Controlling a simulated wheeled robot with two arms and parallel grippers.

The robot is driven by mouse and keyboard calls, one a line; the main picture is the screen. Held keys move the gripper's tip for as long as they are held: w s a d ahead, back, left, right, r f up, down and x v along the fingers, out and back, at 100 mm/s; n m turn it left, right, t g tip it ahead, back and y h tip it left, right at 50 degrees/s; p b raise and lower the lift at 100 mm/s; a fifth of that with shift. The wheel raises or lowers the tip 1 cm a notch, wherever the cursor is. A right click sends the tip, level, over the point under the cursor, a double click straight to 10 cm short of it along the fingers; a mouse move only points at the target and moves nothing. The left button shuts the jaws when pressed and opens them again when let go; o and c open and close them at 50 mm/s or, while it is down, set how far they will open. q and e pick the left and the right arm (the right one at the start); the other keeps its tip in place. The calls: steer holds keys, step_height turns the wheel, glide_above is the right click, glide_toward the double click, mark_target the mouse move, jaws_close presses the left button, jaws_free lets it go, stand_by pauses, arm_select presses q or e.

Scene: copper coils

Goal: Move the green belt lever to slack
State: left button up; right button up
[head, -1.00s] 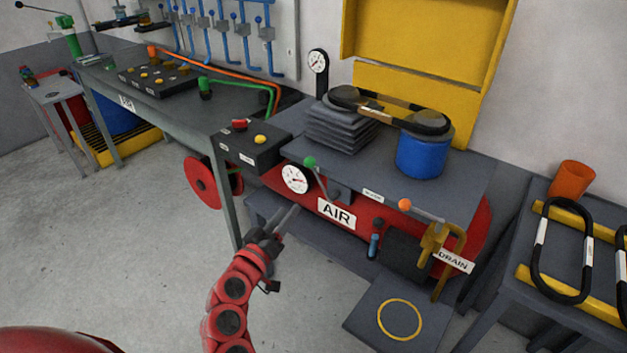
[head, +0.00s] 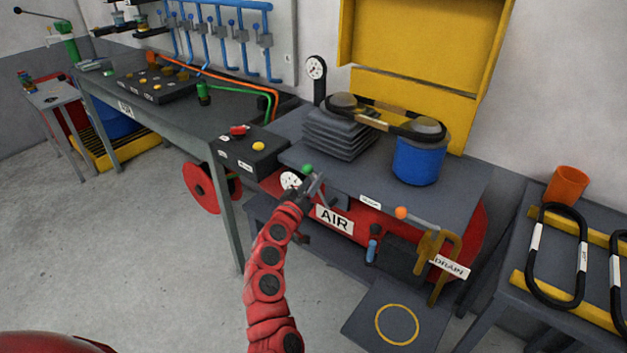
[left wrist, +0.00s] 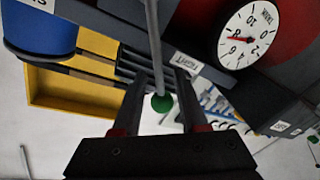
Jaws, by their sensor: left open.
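The green ball knob (head: 307,168) of the belt lever shows at the front left edge of the machine's grey top, just beyond my left gripper (head: 316,186). In the left wrist view the green knob (left wrist: 162,103) and the thin grey lever rod (left wrist: 154,45) lie between the two open fingers of my left gripper (left wrist: 162,80). I cannot tell whether either finger touches the lever. The belt (head: 385,116) runs around two pulleys on top, one above the blue motor (head: 420,160). My right gripper is not in view.
A round gauge (head: 291,181) and the AIR sign (head: 335,218) are close to my left gripper. A black button box (head: 250,150) stands left of it. An orange-knobbed lever (head: 401,212) is farther right. The floor at the left is clear.

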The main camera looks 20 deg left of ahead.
arm_select(q)
steer(key=shift+w, duration=0.4)
jaws_close()
stand_by(1.3)
